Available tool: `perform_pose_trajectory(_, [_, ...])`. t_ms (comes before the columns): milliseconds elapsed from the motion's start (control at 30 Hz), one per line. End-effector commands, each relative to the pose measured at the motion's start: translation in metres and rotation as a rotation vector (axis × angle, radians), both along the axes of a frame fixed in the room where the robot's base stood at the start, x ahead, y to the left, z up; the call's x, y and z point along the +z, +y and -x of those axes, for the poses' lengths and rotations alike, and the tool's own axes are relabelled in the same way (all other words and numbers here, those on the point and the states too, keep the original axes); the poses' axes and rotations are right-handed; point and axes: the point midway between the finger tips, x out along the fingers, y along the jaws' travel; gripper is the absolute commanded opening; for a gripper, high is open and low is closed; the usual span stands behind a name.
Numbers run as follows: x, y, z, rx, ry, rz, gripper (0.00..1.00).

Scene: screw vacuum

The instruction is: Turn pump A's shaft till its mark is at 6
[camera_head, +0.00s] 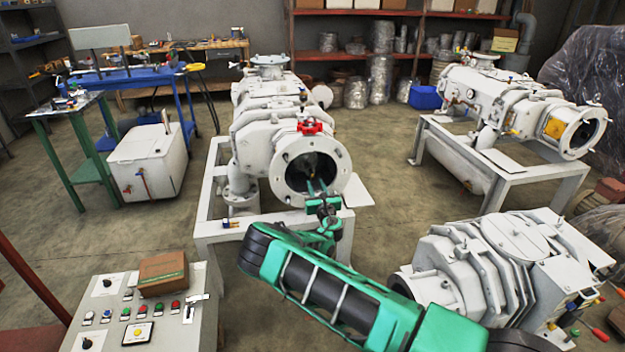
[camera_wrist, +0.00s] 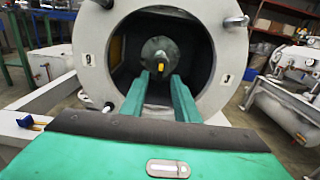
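A white pump (camera_head: 262,128) on a white frame stands in the middle of the head view, its round open end facing me. I cannot read a letter on it. My gripper (camera_head: 318,186) is at this opening. In the wrist view my gripper (camera_wrist: 163,78) has two green fingers apart, with nothing between them. They point into the dark opening of the flange (camera_wrist: 92,75). The round shaft end (camera_wrist: 160,50) shows beyond the fingertips, apparently not touched. Its yellow mark (camera_wrist: 160,67) is at the bottom of the shaft face, pointing about straight down. Small labels sit left and right on the flange.
A red handwheel (camera_head: 310,127) sits on top of the pump's flange. Another white pump (camera_head: 520,103) stands on a frame at right, and a third (camera_head: 500,262) is near my arm. A control panel (camera_head: 105,285) with a cardboard box (camera_head: 163,274) is at front left.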

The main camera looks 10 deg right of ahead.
Motion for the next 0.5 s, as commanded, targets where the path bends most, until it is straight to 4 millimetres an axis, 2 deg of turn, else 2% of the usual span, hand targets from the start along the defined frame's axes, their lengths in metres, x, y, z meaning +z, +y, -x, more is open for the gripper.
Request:
perform_pose_trajectory(200, [0.000,-0.001,-0.039,0.000,-0.002,-0.002,0.28])
perform_pose_trajectory(500, [0.000,0.000,-0.069,0.000,0.001,-0.001,0.28])
